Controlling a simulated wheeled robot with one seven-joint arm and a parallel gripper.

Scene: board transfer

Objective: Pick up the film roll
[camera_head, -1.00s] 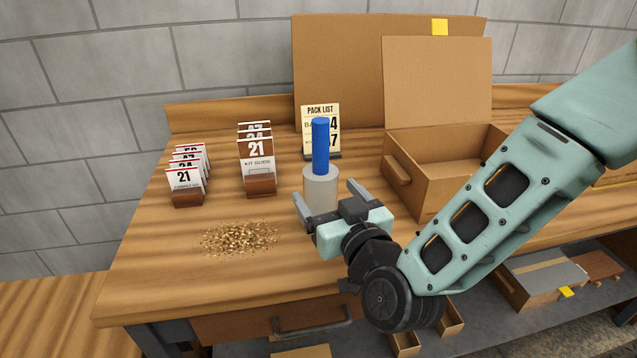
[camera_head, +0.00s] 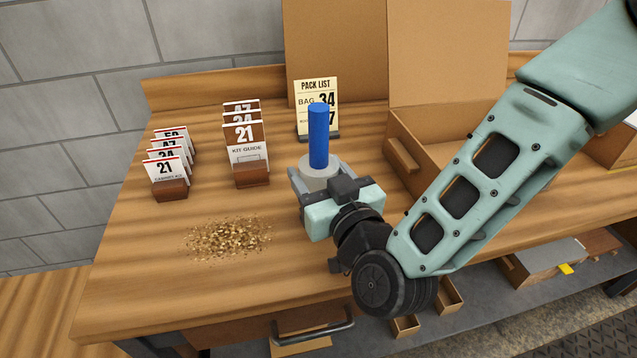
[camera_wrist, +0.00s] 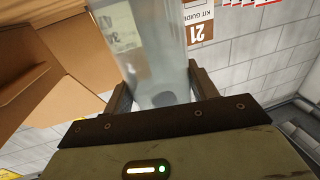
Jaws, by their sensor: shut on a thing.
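The film roll (camera_head: 318,137) stands upright on the wooden bench, with a blue core rising out of a pale grey wrapped body. My gripper (camera_head: 319,180) is shut around the pale body, one finger on each side, and hides its lower front. In the wrist view the translucent film roll (camera_wrist: 158,58) sits between the two dark fingers of my gripper (camera_wrist: 163,90). I cannot tell whether the roll's base touches the bench.
A pack list card (camera_head: 317,92) stands just behind the roll. Kit guide cards (camera_head: 246,158) and cabinet cards (camera_head: 165,168) stand to the left. A scatter of small brass-coloured bits (camera_head: 228,239) lies at front left. An open cardboard box (camera_head: 430,150) is at the right.

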